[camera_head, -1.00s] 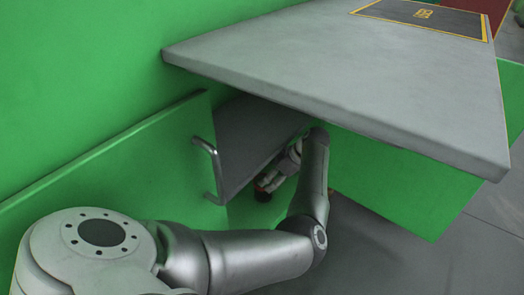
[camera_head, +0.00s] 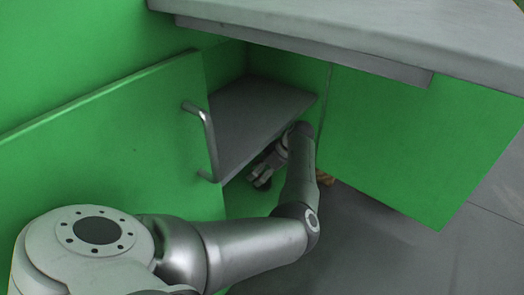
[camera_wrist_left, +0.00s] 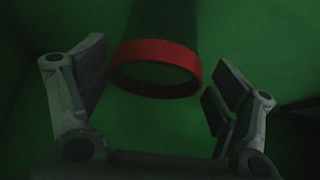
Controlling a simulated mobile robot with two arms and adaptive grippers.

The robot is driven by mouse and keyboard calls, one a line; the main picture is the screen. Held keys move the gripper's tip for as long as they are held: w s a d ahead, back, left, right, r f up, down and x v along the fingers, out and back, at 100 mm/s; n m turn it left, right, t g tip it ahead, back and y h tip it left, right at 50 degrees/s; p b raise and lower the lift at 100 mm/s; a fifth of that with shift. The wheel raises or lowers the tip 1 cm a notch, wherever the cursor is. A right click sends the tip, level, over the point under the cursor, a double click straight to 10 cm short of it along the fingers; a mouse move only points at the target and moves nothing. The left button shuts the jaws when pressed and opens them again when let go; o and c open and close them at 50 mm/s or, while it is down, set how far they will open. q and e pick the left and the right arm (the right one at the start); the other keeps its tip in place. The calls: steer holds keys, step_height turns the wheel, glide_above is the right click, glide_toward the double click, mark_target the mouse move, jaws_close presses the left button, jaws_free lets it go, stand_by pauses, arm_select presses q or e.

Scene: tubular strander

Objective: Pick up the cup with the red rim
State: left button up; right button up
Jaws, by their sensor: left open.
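The cup with the red rim shows in the left wrist view as a red ring (camera_wrist_left: 157,66) with a dark body (camera_wrist_left: 165,22) behind it. Its rim faces my wrist camera. My left gripper (camera_wrist_left: 161,78) is open, with one finger on each side of the rim and visible gaps between. I cannot tell how deep the cup lies between the fingers. In the head view my left gripper (camera_head: 262,180) is low beside the grey shelf of the green cabinet. The cup cannot be made out there. My right gripper is not in view.
The grey shelf (camera_head: 255,112) lies inside the open cabinet. A green door (camera_head: 110,130) with a metal handle (camera_head: 205,140) stands open on the left. A grey worktop (camera_head: 400,35) overhangs above, and a green panel (camera_head: 410,140) is on the right. Grey floor is clear at lower right.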

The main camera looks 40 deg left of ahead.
arm_select(q)
steer(key=b+x, duration=0.1)
steer(key=x, duration=0.1)
steer(key=b+x, duration=0.1)
steer(key=x, duration=0.1)
steer(key=shift+w+b, duration=0.25)
steer(key=shift+b, duration=0.15)
steer(key=shift+r, duration=0.1)
steer(key=shift+c, duration=0.3)
steer(key=c, duration=1.1)
steer(key=shift+o, duration=0.2)
steer(key=shift+r, duration=0.1)
